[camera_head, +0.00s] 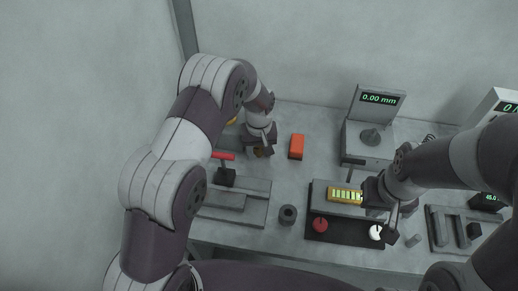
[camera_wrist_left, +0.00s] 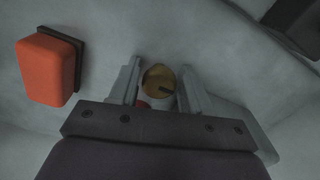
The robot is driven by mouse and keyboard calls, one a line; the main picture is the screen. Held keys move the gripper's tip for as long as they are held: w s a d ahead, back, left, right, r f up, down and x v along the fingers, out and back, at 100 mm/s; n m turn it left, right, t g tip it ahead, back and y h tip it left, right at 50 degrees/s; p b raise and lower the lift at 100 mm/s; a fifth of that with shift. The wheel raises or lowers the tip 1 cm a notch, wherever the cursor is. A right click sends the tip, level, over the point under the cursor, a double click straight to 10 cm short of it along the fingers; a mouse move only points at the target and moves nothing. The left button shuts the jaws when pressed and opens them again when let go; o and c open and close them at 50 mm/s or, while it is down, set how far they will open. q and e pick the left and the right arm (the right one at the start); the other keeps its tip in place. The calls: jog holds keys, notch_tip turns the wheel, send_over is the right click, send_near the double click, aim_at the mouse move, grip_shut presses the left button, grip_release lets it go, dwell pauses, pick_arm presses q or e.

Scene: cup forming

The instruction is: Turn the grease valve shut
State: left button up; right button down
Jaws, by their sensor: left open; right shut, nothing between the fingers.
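A round brass-coloured top with a dark bar on it, which looks like the grease valve (camera_wrist_left: 158,77), shows in the left wrist view. My left gripper (camera_wrist_left: 160,84) is open, with one finger on each side of this top; I cannot tell whether they touch it. A bit of red shows at its lower left. In the head view my left gripper (camera_head: 261,149) points down at the back left of the bench, and it mostly hides the valve. My right gripper (camera_head: 390,222) is shut and empty beside a white dial (camera_head: 376,232) on the black panel.
An orange block (camera_head: 296,146) stands just right of my left gripper, also in the left wrist view (camera_wrist_left: 46,69). A grey fixture with a red handle (camera_head: 222,156) is in front. A gauge reading 0.00 mm (camera_head: 378,98) stands behind. A dark ring (camera_head: 288,214) and red knob (camera_head: 320,224) are nearer.

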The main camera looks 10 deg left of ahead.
pick_arm(q)
jog(key=c, duration=0.7)
jog(key=shift+c, duration=0.3)
jog(key=shift+m, duration=0.3)
jog(key=m, duration=0.3)
jog(key=shift+a+m+p, duration=0.1)
jog(key=shift+m+p, duration=0.2)
jog(key=m, duration=0.4)
jog(key=shift+m, duration=0.3)
jog(key=m, duration=0.4)
jog(key=shift+a+p, duration=0.1)
jog(key=shift+p, duration=0.2)
jog(key=shift+w+m, duration=0.15)
jog(key=shift+m, duration=2.35)
